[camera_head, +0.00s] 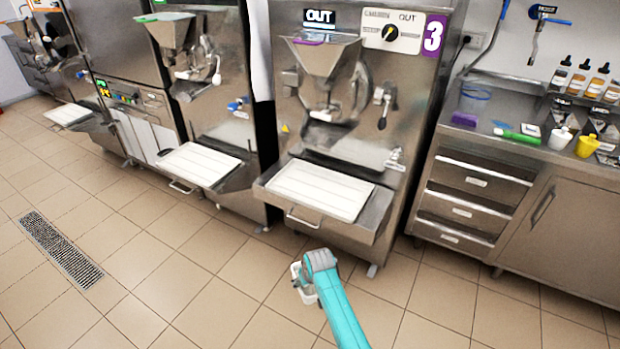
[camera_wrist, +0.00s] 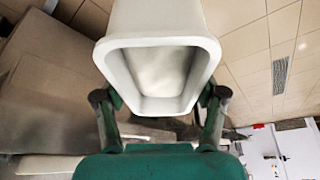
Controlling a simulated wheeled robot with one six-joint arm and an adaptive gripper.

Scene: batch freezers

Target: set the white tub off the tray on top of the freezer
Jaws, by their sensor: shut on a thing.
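The white tub (camera_wrist: 160,70) fills the upper middle of the wrist view, its open mouth facing the camera and its inside looking empty. My gripper (camera_wrist: 160,95) is shut on it, with one dark fingertip against each side. In the head view, the tub (camera_head: 308,291) shows low in the middle, partly hidden by my teal arm. It hangs over the tiled floor, in front of freezer 3 (camera_head: 425,95). The white tray (camera_head: 320,190) on that freezer's front shelf is bare. The top of freezer 3 is out of frame.
Another freezer (camera_head: 215,95) with an empty white tray (camera_head: 200,164) stands to the left. A steel counter (camera_head: 500,190) at the right carries bottles, a white cup and a yellow cup (camera_head: 586,146). Freezer 3's drawer handle (camera_head: 303,218) juts forward. The tiled floor is open at left.

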